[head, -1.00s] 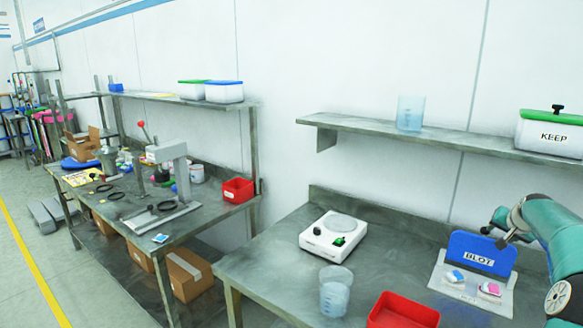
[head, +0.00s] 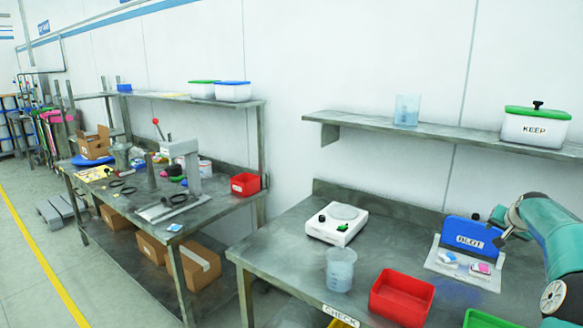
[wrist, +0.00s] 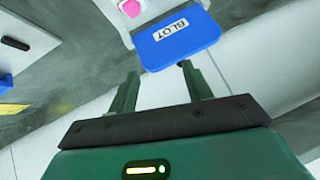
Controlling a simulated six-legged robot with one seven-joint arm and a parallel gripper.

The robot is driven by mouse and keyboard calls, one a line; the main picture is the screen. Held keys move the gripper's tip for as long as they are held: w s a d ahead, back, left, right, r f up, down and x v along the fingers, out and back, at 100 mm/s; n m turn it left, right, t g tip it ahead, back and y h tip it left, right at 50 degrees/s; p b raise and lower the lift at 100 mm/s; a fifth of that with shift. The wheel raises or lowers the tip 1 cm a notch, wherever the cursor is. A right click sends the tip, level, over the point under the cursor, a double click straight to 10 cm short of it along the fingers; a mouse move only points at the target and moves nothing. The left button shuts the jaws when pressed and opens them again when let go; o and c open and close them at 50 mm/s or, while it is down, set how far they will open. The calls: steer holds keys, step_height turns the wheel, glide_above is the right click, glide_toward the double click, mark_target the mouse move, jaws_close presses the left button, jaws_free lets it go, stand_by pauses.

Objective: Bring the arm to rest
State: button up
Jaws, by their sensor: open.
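My arm reaches in from the right edge of the head view. My gripper (head: 503,230) is beside the blue BLOT board (head: 475,235) and partly overlaps its right end in the picture. In the wrist view, the two green fingers of my gripper (wrist: 158,75) are spread apart with nothing between them. The blue BLOT board (wrist: 176,40) lies just beyond the fingertips in that view; I cannot tell whether they touch it.
A pale pad (head: 440,262) with small blue-and-white and pink pieces lies before the board. A red tray (head: 402,297), beaker (head: 340,270) and white scale (head: 336,224) stand left. A shelf (head: 400,127) above holds another beaker (head: 407,110) and the KEEP box (head: 535,127).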

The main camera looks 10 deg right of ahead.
steer(key=w+a+r+n+y, duration=0.1)
steer(key=w+a+r+n, duration=0.1)
steer(key=a, duration=0.7)
steer(key=w+a+r+n, duration=0.1)
steer(key=w+a+r, duration=0.2)
steer(key=a, duration=0.6)
steer(key=s+a+r+n+g+y, duration=0.1)
steer(key=s+a+r+n, duration=0.1)
steer(key=a, duration=0.8)
steer(key=s+a+r+n, duration=0.1)
steer(key=s+a, duration=0.1)
steer(key=a, duration=0.7)
steer(key=s+a+n+y, duration=0.1)
steer(key=s+a+n, duration=0.2)
steer(key=s+a, duration=1.2)
steer(key=s+a+f+n+y, duration=0.1)
steer(key=s+a+f, duration=0.2)
steer(key=s, duration=0.3)
steer(key=s+a+f+n+g+y, duration=0.1)
steer(key=s+a+f, duration=0.2)
steer(key=s+a, duration=0.3)
steer(key=shift+s+f, duration=0.15)
steer(key=shift+f, duration=0.2)
steer(key=shift+d, duration=0.1)
